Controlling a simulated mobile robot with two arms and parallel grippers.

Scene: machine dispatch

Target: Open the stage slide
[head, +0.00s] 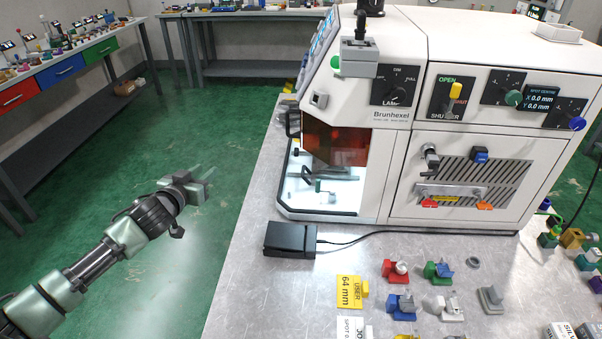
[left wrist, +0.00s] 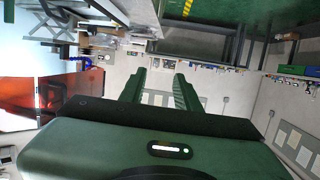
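The white Brunhexel machine (head: 480,70) stands on the metal bench. Its lit front bay (head: 340,200) lies below an orange window (head: 335,143). A dark stage-like part (head: 325,174) shows inside the bay; I cannot tell for sure which part is the slide or how far out it is. A black handle (head: 293,122) is on the bay's left side. My left gripper (head: 207,178) is open and empty over the floor, left of the bench and apart from the machine. Its fingers (left wrist: 160,88) stand apart in the left wrist view, with the orange window (left wrist: 22,100) at left. My right gripper is not in view.
A black box (head: 290,238) with a cable sits before the bay. Several small coloured fixtures (head: 400,302) and a yellow label card (head: 349,291) lie on the bench (head: 250,300). Green floor (head: 225,115) is clear between the bench and the left shelf (head: 85,50).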

